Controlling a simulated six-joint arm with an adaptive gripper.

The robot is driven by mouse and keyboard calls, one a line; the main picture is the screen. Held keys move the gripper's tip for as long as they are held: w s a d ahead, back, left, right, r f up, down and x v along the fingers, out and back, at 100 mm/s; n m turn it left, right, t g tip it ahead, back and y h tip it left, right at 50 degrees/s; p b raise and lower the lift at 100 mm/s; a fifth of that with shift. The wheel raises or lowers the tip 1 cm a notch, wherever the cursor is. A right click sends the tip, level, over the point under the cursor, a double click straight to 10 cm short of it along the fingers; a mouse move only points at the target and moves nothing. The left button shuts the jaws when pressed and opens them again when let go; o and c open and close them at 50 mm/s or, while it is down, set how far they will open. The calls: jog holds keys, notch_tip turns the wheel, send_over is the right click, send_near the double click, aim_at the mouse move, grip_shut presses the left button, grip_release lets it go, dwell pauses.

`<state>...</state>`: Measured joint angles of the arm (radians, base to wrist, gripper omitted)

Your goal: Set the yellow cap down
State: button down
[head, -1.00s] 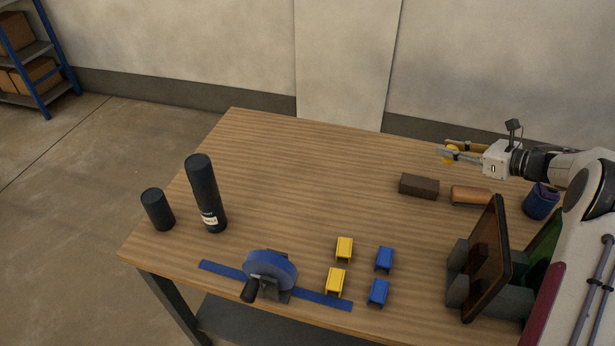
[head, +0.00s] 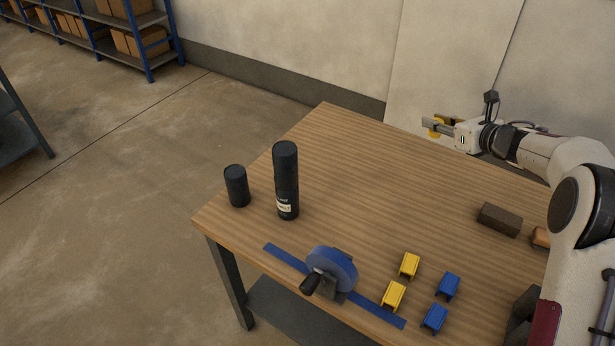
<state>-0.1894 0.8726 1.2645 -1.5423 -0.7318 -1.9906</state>
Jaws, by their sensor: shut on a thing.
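My gripper (head: 431,124) is at the upper right of the head view, its fingers pointing left. It is shut on the yellow cap (head: 436,129), which shows as a small yellow shape partly hidden by the fingers. In the picture, the cap appears just above the far edge of the wooden table (head: 350,160). It is held up, apart from the table top; its exact height and whether it is over the table cannot be told.
A tall black cylinder (head: 286,180) and a short one (head: 236,186) stand at the left. A blue wheel with a crank (head: 332,270), yellow clips (head: 409,265) and blue clips (head: 447,286) are in front. A brown block (head: 499,219) lies right. The table's middle is clear.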

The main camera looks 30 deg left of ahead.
jog(key=s+a+r, duration=0.3)
jog(key=s+a, duration=0.2)
jog(key=a, duration=0.5)
jog(key=s+a+r, duration=0.3)
jog(key=s+a, duration=0.2)
jog(key=a, duration=0.5)
jog(key=s+a+r, duration=0.3)
jog(key=s+a, duration=0.3)
jog(key=a, duration=0.4)
jog(key=shift+a+r, duration=0.15)
jog(key=shift+s, duration=0.1)
jog(key=shift+f, duration=11.9)
jog(key=shift+f, duration=2.1)
jog(key=shift+f, duration=0.15)
jog(key=c, duration=1.8)
grip_release()
